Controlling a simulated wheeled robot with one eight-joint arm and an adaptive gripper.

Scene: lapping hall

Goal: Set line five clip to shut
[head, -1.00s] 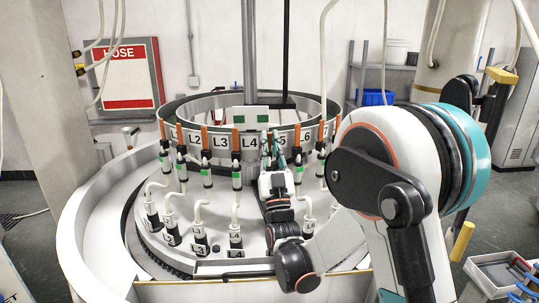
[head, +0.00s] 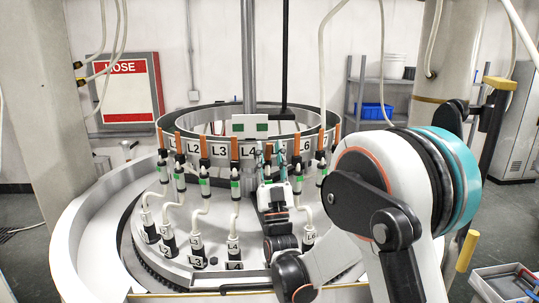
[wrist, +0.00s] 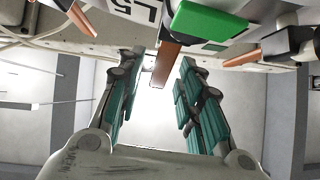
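The line five label (wrist: 134,8) shows upside down at the top of the wrist view. Beside it is a green block (wrist: 208,18), and a copper-coloured bar (wrist: 165,64) hangs between my fingertips. My gripper (wrist: 160,66) is open, with a teal-padded finger on each side of the bar and visible gaps. In the head view my gripper (head: 268,155) is at the ring in front of the line five place, hiding most of its clip and label. I cannot tell the clip's setting.
Similar lines with orange tops and green bands stand on both sides, including line four (head: 235,165) close to the left of my gripper. The labelled ring (head: 190,146) runs behind them. Other copper bars (wrist: 75,17) flank the fingers.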

